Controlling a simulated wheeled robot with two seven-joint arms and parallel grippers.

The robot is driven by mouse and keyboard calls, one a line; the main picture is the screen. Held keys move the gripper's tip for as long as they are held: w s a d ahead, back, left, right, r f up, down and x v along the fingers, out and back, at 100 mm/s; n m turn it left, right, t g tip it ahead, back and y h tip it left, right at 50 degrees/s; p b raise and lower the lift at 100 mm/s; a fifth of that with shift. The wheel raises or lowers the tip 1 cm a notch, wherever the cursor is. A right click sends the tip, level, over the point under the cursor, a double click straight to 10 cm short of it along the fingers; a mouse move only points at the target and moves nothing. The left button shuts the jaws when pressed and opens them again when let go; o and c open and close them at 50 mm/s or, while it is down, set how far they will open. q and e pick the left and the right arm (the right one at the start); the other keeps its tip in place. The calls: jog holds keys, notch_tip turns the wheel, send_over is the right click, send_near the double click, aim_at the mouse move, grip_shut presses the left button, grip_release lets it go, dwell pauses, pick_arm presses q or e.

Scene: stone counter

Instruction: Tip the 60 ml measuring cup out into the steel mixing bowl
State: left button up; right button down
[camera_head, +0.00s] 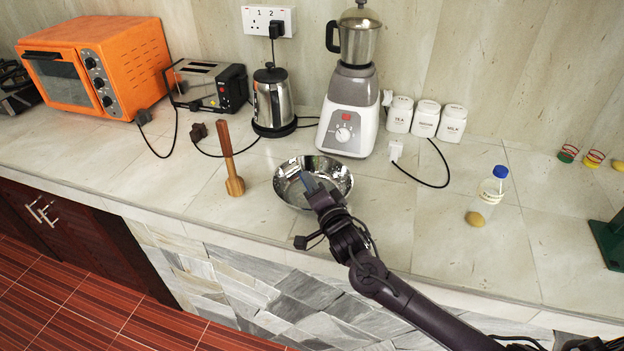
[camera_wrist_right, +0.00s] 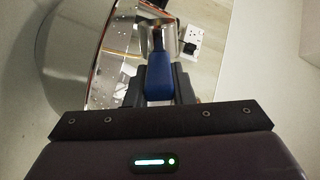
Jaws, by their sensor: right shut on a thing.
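The steel mixing bowl (camera_head: 341,173) stands on the counter near its front edge. My right gripper (camera_head: 318,193) is over the bowl's front right rim. In the right wrist view my right gripper (camera_wrist_right: 158,92) is shut on the blue handle (camera_wrist_right: 158,76) of the measuring cup. The cup's metal head (camera_wrist_right: 157,30) lies beyond the handle, in front of the bowl's shiny inside. The bowl's rim (camera_wrist_right: 97,50) curves along the left of that view. What the cup holds and how far it is tilted cannot be told. My left gripper is not in view.
A wooden masher (camera_head: 232,165) stands left of the bowl, and a blender (camera_head: 347,120) stands behind it. A kettle (camera_head: 272,105) is at the back left. A blue-capped bottle (camera_head: 490,192) stands to the right. The counter between bowl and bottle is clear apart from a cable.

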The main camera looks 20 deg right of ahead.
jog(key=shift+d+r+m+p, duration=0.15)
jog(key=shift+r+m+p, duration=0.2)
jog(key=shift+r+m, duration=0.4)
dwell(0.4)
jog(key=shift+w+d+m, duration=0.1)
jog(key=shift+d+m, duration=0.6)
jog(key=shift+m, duration=0.15)
dwell(0.5)
jog(key=shift+d+m, duration=0.25)
jog(key=shift+m, duration=0.85)
dwell(0.6)
